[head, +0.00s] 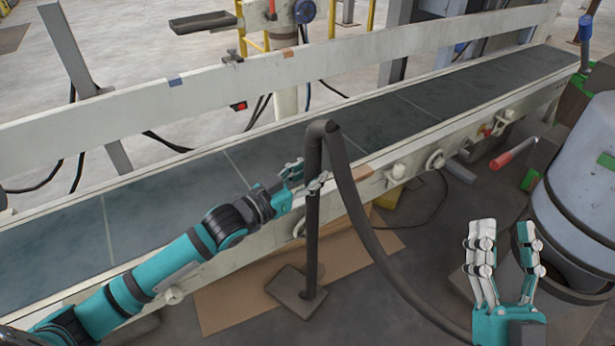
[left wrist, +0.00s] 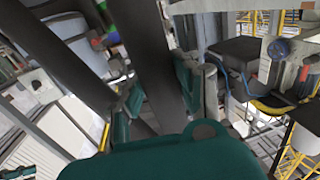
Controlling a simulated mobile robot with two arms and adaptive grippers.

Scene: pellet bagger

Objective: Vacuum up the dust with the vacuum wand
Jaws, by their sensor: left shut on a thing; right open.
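The vacuum wand (head: 312,225) is a dark upright tube with a flat floor head (head: 297,291) at its lower end. A thick dark hose (head: 362,225) bends over from its top and runs down to the right. My left gripper (head: 309,182) is shut on the wand's tube below the bend, in front of the conveyor. In the left wrist view the dark tube (left wrist: 150,60) passes between the fingers. The floor head rests on or just above the brown sheet; I cannot tell which. My right gripper (head: 508,262) is open and empty at the lower right. I cannot make out dust.
A long conveyor with a dark belt (head: 190,205) and pale side rails crosses the view behind the wand. Brown cardboard (head: 240,299) lies on the floor beneath it. A grey drum (head: 578,185) stands at the right. A red-handled tool (head: 513,153) is near the conveyor's side.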

